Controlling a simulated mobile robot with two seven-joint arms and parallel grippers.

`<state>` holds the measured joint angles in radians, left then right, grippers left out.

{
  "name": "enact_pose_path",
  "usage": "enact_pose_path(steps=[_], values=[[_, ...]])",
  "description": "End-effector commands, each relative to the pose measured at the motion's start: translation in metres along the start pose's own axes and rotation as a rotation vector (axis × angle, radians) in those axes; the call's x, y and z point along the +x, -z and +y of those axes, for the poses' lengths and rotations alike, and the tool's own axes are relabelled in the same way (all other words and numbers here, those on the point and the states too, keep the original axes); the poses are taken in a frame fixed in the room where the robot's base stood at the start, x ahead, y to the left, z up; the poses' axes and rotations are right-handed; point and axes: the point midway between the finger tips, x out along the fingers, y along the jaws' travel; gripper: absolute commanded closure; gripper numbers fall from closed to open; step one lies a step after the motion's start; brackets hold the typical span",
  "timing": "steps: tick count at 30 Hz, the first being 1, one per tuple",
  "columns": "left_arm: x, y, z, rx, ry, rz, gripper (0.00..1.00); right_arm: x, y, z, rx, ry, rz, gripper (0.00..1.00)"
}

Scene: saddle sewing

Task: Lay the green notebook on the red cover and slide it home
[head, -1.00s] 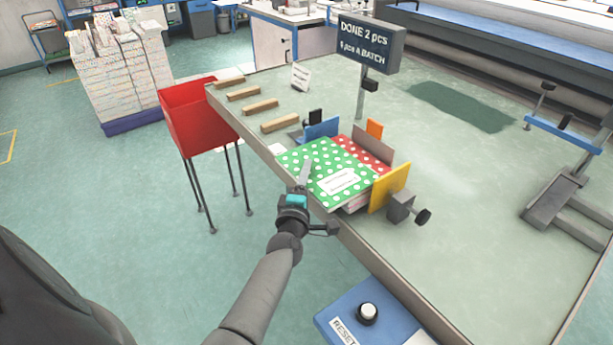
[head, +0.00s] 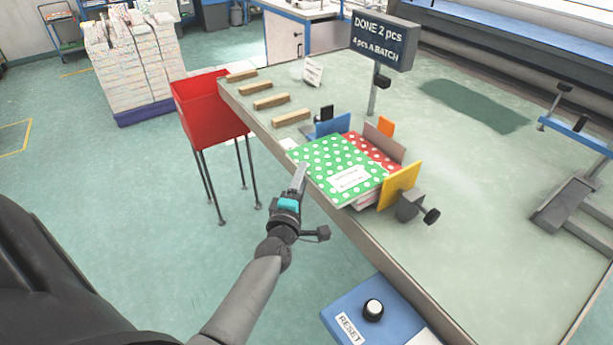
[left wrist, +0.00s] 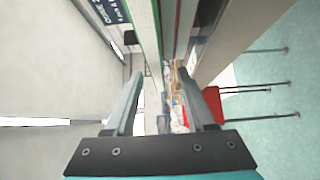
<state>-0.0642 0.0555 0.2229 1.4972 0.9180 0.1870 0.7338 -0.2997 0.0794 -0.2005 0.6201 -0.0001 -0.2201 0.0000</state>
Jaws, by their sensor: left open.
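The green notebook (head: 338,168) with white dots and a white label lies over the red dotted cover (head: 374,148). It is offset toward the table's near-left edge, so a strip of red shows at the far right. The pair sits between a blue plate (head: 333,125), a grey-brown plate (head: 385,140) and a yellow plate (head: 400,184). My left gripper (head: 303,170) is open at the notebook's near-left edge. In the left wrist view its fingers (left wrist: 164,88) point toward a page edge with thin green and red lines, with a gap between them. My right gripper is not in view.
A red bin (head: 208,108) on thin legs stands left of the table. Several wooden strips (head: 271,101) lie along the left edge. A sign (head: 384,40) on a post and a black knob (head: 431,215) stand near the plates. A blue reset box (head: 365,310) is in front.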

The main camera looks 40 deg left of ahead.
Motion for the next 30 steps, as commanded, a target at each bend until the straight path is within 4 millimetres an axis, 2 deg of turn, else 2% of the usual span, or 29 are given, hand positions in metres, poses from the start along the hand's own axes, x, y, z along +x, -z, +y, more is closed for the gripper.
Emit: enact_pose_path(steps=[30], values=[[-0.037, 0.036, 0.000, 0.002, 0.001, 0.000, 0.45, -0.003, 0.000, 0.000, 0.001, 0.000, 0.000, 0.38]])
